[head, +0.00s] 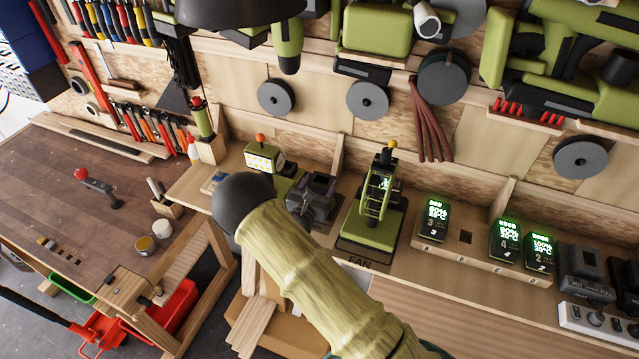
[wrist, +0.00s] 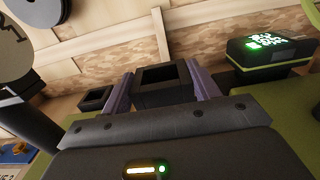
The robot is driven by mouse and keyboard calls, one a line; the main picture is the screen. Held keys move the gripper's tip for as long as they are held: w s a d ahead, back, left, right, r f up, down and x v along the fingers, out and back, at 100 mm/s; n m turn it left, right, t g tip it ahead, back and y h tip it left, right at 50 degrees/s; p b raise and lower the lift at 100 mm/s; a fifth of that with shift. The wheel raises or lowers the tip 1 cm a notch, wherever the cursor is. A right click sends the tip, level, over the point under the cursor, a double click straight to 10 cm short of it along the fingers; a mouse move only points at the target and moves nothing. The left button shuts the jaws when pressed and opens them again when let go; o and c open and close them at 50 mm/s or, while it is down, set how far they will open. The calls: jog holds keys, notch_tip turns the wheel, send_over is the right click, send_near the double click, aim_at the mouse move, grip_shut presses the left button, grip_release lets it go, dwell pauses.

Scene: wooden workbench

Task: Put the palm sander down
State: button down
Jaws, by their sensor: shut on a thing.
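My gripper (head: 312,197) is over the back shelf, left of the green fan, partly hidden by my arm in the head view. In the wrist view its two purple-grey fingers (wrist: 163,88) are closed on the sides of a dark block with a black rectangular recess on top. I take this block for part of the palm sander (wrist: 160,76). The rest of it is hidden behind the gripper body. I cannot tell whether its underside touches the shelf.
A green work light (head: 263,160) stands left of my gripper. The green fan (head: 378,205) stands close on the right, above a FAN label. Farther right are lit battery packs (head: 434,220) and dark chargers (head: 583,270). Grinding discs (head: 277,98) hang on the wall behind.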

jog(key=shift+f, duration=0.15)
jog(key=shift+c, duration=2)
grip_release()
jog(key=shift+r, duration=0.2)
jog(key=shift+s+a+f+b, duration=0.15)
jog(key=shift+s+f+b, duration=0.05)
jog(key=shift+s+b, duration=0.1)
jog(key=b+v, duration=0.5)
jog(key=v, duration=0.5)
jog(key=shift+s+b, duration=0.15)
jog(key=shift+b, duration=0.2)
jog(key=shift+s+a+r, duration=0.2)
jog(key=shift+s, duration=0.3)
